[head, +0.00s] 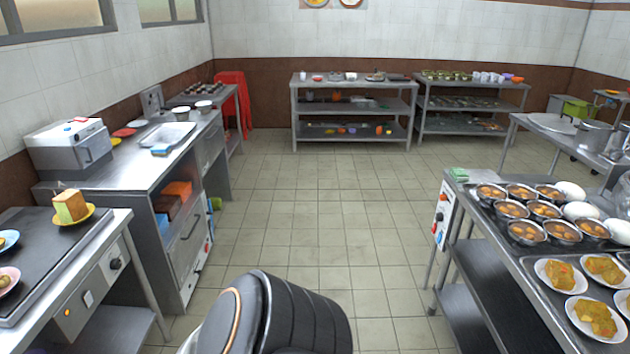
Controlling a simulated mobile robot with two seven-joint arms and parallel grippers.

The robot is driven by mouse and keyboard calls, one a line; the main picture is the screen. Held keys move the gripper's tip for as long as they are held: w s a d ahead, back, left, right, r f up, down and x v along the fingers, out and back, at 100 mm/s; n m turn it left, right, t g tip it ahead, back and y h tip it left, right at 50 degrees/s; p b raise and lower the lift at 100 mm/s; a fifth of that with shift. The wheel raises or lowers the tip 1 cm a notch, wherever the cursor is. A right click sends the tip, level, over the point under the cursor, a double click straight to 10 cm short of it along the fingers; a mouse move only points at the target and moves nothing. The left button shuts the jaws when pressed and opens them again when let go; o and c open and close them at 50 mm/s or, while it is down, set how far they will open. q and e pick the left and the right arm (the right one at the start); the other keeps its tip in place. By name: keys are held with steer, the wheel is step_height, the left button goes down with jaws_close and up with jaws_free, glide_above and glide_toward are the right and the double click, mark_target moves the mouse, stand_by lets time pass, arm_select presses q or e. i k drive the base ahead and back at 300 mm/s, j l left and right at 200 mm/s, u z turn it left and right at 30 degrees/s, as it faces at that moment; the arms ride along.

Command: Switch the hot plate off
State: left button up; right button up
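A flat dark plate top (40,240) on a steel counter at the lower left looks like a hot plate. Its front panel (92,290) carries a black knob (116,264), a small white switch (88,298) and a small orange light (68,311) that looks lit. On the plate stand a yellow saucer (74,216) with a block of cake and two more small dishes at the left edge. A second control panel (442,216) with red and dark controls is on the end of the right-hand counter. Neither gripper is in view.
The right counter (480,205) holds several bowls and plates of food. A steel counter (135,150) with a white machine (70,146) stands at the left. Shelves (352,110) line the back wall. The tiled floor (315,200) between the counters is clear.

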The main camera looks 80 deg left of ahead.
mark_target(88, 299)
steer(key=u, duration=4.3)
